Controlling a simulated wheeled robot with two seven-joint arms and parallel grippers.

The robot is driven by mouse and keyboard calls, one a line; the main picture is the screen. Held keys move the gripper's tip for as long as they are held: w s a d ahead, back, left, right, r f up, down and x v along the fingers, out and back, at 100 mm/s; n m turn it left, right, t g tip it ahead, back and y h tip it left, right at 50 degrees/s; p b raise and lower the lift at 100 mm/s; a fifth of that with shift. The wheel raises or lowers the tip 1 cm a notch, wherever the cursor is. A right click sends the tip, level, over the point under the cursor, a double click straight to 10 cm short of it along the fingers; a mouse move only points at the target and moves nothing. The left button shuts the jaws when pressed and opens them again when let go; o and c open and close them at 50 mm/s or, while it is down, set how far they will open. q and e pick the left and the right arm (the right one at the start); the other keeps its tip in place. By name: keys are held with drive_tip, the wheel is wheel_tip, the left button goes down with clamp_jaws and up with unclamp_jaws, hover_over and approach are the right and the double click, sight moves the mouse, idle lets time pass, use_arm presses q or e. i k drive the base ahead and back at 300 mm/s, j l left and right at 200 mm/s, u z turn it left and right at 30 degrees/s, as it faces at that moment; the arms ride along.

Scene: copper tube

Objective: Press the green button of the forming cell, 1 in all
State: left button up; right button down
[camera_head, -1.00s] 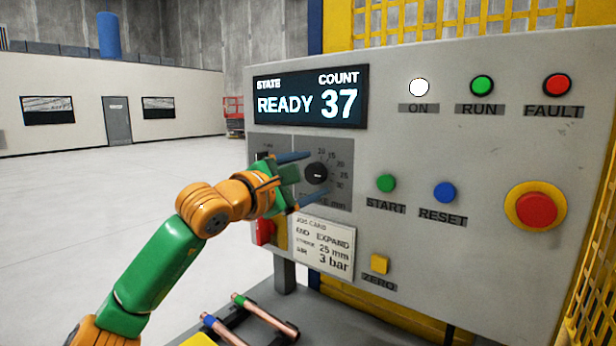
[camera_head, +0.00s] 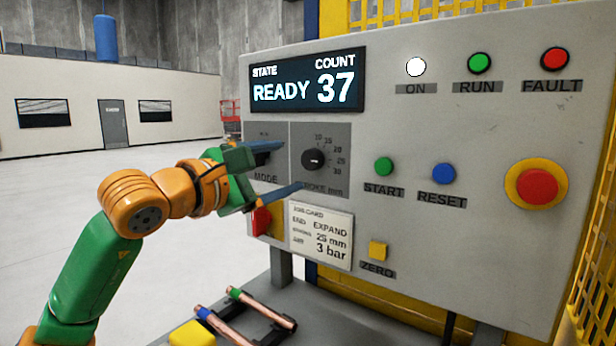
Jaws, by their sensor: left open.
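The green START button (camera_head: 383,166) is on the grey control panel (camera_head: 480,270), right of the black stroke knob (camera_head: 313,159). A green RUN lamp (camera_head: 479,63) sits higher on the panel. The display (camera_head: 308,82) reads READY and count 37. My left gripper (camera_head: 285,167) is open and empty in front of the panel's left part, left of the START button and apart from it. Its two blue fingers point right, toward the knob, and one covers part of the mode area. My right gripper is not in view.
A blue RESET button (camera_head: 443,173), a red emergency stop (camera_head: 537,187), a yellow ZERO button (camera_head: 378,250) and a red switch (camera_head: 260,221) share the panel. A job card (camera_head: 320,236) hangs below the knob. Copper tubes (camera_head: 225,327) lie below. Yellow mesh stands at right.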

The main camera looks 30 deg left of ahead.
sight(384, 167)
drive_tip(key=k+j, duration=0.15)
drive_tip(key=k, duration=0.6)
drive_tip(key=k+j, duration=0.15)
drive_tip(key=k, duration=0.6)
